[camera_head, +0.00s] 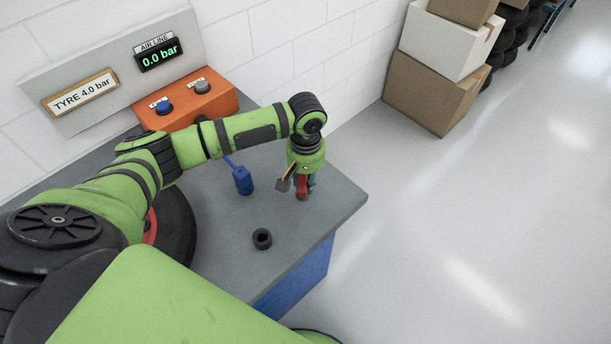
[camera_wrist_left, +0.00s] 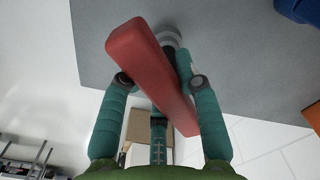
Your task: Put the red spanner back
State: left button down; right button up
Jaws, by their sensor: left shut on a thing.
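The red spanner (camera_head: 302,188) is in my left gripper (camera_head: 304,182), over the right end of the grey bench top (camera_head: 335,200). In the left wrist view, the teal fingers of my left gripper (camera_wrist_left: 162,82) close on both sides of the red spanner (camera_wrist_left: 146,62), which shows as a thick red bar running slantwise between them. A grey round part (camera_wrist_left: 168,38) shows behind its upper end; I cannot tell whether it belongs to the spanner. Whether the spanner touches the bench is unclear. My right gripper is not in view.
A black ring (camera_head: 262,239) lies near the bench's front edge. A blue air tool (camera_head: 243,181) stands left of my gripper. An orange box (camera_head: 205,104) with two buttons and a gauge board (camera_head: 110,70) are at the back. Boxes (camera_head: 432,92) stand beyond; the floor right is clear.

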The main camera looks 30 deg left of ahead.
pick_arm(q)
jog(key=shift+f, duration=0.1)
jog(key=c, duration=0.9)
grip_release()
jog(key=shift+f, duration=0.1)
notch_tip(320, 180, up, 12)
jog(key=shift+d+r+b, duration=0.1)
jog(key=shift+r+b, duration=0.1)
jog(key=shift+b, duration=0.75)
